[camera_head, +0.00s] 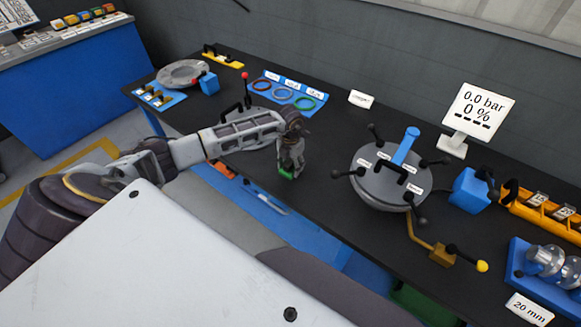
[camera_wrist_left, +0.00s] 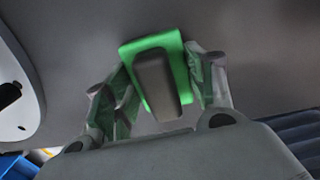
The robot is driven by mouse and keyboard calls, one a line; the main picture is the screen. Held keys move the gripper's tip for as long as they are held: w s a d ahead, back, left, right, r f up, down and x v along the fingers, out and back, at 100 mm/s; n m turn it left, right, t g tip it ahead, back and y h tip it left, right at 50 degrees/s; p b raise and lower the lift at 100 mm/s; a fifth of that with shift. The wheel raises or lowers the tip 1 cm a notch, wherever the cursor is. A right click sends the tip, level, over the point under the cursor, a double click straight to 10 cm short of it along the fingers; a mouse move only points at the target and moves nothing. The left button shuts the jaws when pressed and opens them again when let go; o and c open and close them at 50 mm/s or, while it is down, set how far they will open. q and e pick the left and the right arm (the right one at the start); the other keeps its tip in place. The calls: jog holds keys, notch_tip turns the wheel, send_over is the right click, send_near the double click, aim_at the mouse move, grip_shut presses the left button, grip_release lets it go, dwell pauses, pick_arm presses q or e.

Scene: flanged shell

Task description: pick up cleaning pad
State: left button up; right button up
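The cleaning pad (camera_head: 287,174) is a small green block under my left gripper in the head view, partly hidden by the fingers. In the left wrist view, the cleaning pad (camera_wrist_left: 178,60) is a green square with a grey handle (camera_wrist_left: 157,82) on top. My left gripper (camera_head: 290,163) points down over the pad near the table's front edge. In the left wrist view the left gripper (camera_wrist_left: 163,75) has one finger on each side of the handle, spread apart, with a gap showing at the right side. Whether the fingertips touch the pad is unclear. My right gripper is not in view.
A grey round vessel (camera_head: 385,188) with black knobs and a blue handle stands right of my left gripper on the black table (camera_head: 325,215). A round flange lies behind my left forearm. A blue ring tray (camera_head: 288,93) lies at the back.

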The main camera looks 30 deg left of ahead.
aim_at(290, 161)
pick_arm(q)
jog(key=c, duration=0.5)
jog(key=shift+r, duration=0.15)
jog(key=shift+r, duration=0.55)
notch_tip(290, 161, up, 8)
jog(key=shift+f+b, duration=0.15)
jog(key=shift+b, duration=0.4)
jog(key=shift+r, duration=0.45)
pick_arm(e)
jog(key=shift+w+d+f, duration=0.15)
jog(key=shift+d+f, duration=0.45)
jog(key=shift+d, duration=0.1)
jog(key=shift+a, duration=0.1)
